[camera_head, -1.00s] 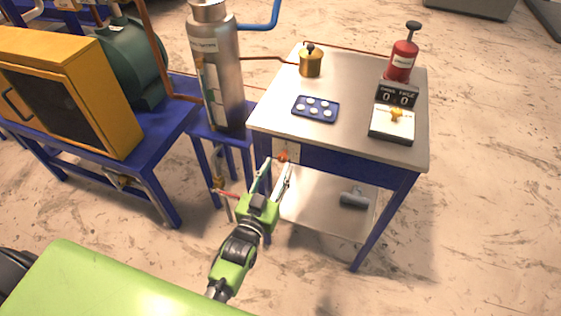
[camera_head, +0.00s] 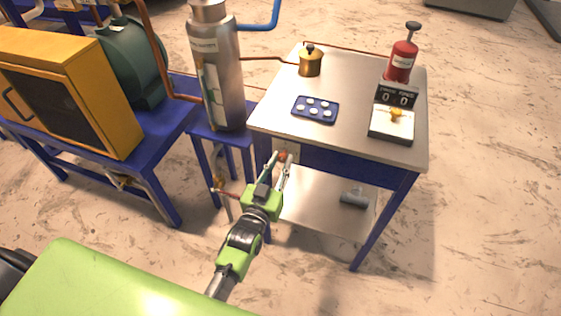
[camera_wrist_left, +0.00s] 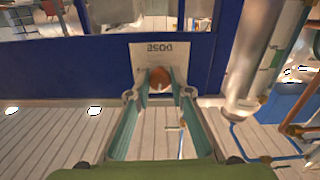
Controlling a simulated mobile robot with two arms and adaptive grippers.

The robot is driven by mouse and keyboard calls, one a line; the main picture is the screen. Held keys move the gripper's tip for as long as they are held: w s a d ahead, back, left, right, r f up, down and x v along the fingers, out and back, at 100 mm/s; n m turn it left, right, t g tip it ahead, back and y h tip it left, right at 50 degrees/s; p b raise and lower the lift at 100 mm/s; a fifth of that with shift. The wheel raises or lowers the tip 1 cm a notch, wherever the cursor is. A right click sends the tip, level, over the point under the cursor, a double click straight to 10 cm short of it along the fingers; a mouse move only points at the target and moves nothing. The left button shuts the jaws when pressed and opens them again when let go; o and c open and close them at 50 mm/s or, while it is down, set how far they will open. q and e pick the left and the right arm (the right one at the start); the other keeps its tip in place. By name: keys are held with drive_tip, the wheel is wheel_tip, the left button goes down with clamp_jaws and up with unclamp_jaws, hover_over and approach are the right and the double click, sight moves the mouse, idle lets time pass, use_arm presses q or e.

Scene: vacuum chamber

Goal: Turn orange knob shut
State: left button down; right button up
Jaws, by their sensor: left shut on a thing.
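The orange knob (camera_head: 282,156) sits on a pale panel (camera_wrist_left: 148,54) on the blue front of the table, below its top edge. In the left wrist view the knob (camera_wrist_left: 160,78) is round and lies between the fingertips, with lettering on the panel above it that appears upside down. My left gripper (camera_head: 279,164) reaches up to the knob from the lower left. It also shows in the left wrist view (camera_wrist_left: 160,95), its fingers closed on either side of the knob. The fingers partly hide the knob and the panel. My right gripper is not in view.
The table top (camera_head: 350,80) holds a blue tray (camera_head: 315,109), a brass pot (camera_head: 311,62), a red cylinder (camera_head: 402,60) and a small display (camera_head: 396,96). A steel cylinder (camera_head: 221,75) stands close on the left. A lower shelf (camera_head: 320,205) lies beneath.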

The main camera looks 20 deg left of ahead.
use_arm(q)
drive_tip(key=shift+n, duration=0.7)
drive_tip(key=c, duration=1.8)
unclamp_jaws()
drive_tip(key=shift+s, duration=0.1)
drive_tip(key=s, duration=1.1)
drive_tip(key=shift+s+a, duration=0.2)
drive_tip(key=shift+s, duration=0.2)
